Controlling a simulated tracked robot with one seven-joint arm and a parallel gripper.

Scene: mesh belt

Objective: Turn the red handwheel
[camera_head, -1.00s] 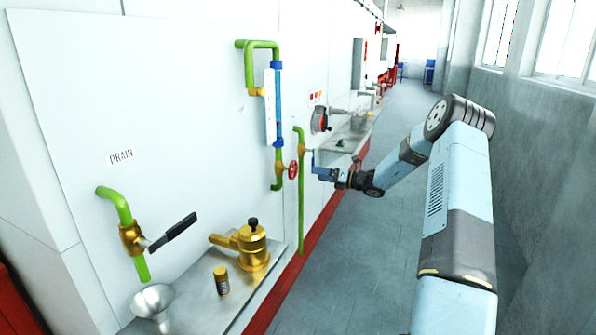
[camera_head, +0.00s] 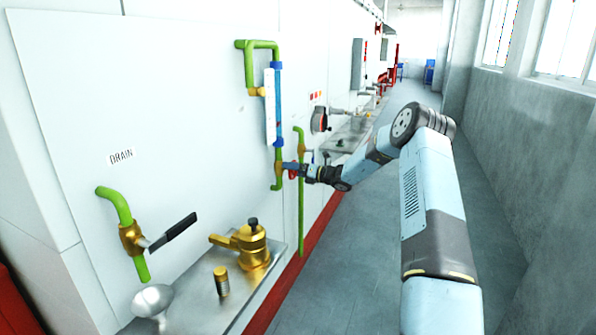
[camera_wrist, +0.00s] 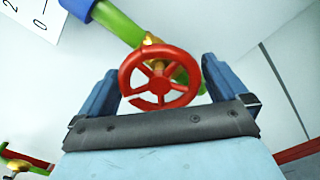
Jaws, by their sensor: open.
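The red handwheel (camera_wrist: 158,76) sits on a brass valve on a green pipe. In the wrist view it stands between the two blue fingers of my gripper (camera_wrist: 160,85), with its spokes and rim visible. The fingers are apart on either side of the rim. A small gap shows on the right; on the left I cannot tell whether the finger touches the rim. In the head view my gripper (camera_head: 287,169) is at the valve and covers most of the wheel.
A vertical green pipe (camera_head: 301,225) runs just right of the valve. A blue-edged gauge (camera_head: 270,105) is above it. A brass pot (camera_head: 252,250) and a metal shelf (camera_head: 196,302) are at lower left. The aisle floor (camera_head: 345,270) is clear.

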